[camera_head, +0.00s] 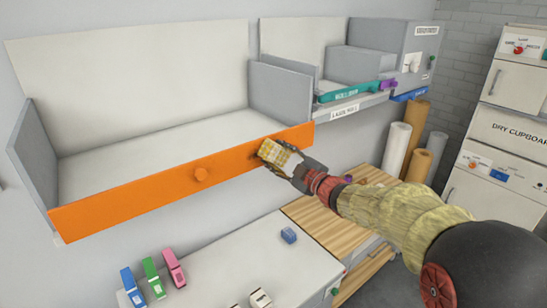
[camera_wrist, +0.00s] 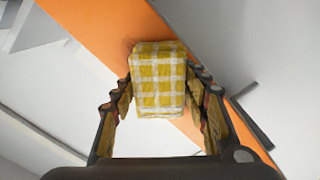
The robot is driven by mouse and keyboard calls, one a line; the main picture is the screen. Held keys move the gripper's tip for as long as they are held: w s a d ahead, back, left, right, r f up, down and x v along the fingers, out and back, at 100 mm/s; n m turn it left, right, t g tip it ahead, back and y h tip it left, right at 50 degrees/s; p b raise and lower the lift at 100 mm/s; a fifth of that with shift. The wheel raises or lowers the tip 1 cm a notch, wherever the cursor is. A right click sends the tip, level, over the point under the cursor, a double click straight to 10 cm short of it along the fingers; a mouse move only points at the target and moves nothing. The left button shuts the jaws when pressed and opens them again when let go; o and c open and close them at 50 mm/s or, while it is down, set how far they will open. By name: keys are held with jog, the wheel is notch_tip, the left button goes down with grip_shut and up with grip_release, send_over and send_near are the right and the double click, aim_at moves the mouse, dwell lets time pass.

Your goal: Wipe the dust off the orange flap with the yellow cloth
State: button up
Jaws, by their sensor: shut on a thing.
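My gripper (camera_head: 283,160) is at the right part of the flap. It is shut on the yellow checked cloth (camera_head: 272,152), a folded pad that also shows between the fingers in the wrist view (camera_wrist: 158,80). The cloth lies over the flap's face in both views and seems to touch it, though exact contact is hard to tell. The flap also shows behind the cloth in the wrist view (camera_wrist: 95,30). I cannot make out dust on the flap.
Below stands a white counter (camera_head: 230,262) with blue (camera_head: 132,287), green (camera_head: 153,278) and pink (camera_head: 174,268) items and a small blue block (camera_head: 288,235). A teal strip (camera_head: 347,92) and grey boxes are right of the flap.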

aim_at(246, 158)
jog(key=w+d, duration=0.3)
jog(key=d, duration=0.2)
jog(key=shift+w+d, duration=0.3)
jog(key=shift+w, duration=0.1)
dwell(0.3)
jog(key=shift+s+a+b, duration=1.3)
jog(key=shift+a+b, duration=0.05)
jog(key=shift+a, duration=0.6)
jog(key=shift+s+a+b, duration=1.35)
jog(key=shift+a, duration=0.65)
jog(key=shift+s+a+b, duration=1.3)
jog(key=shift+a+b, duration=0.05)
jog(key=shift+a, duration=0.6)
jog(key=shift+s+a+b, duration=0.35)
jog(key=shift+a, duration=0.2)
jog(key=shift+s, duration=0.1)
jog(key=shift+v, duration=2.85)
jog(key=shift+d, duration=0.1)
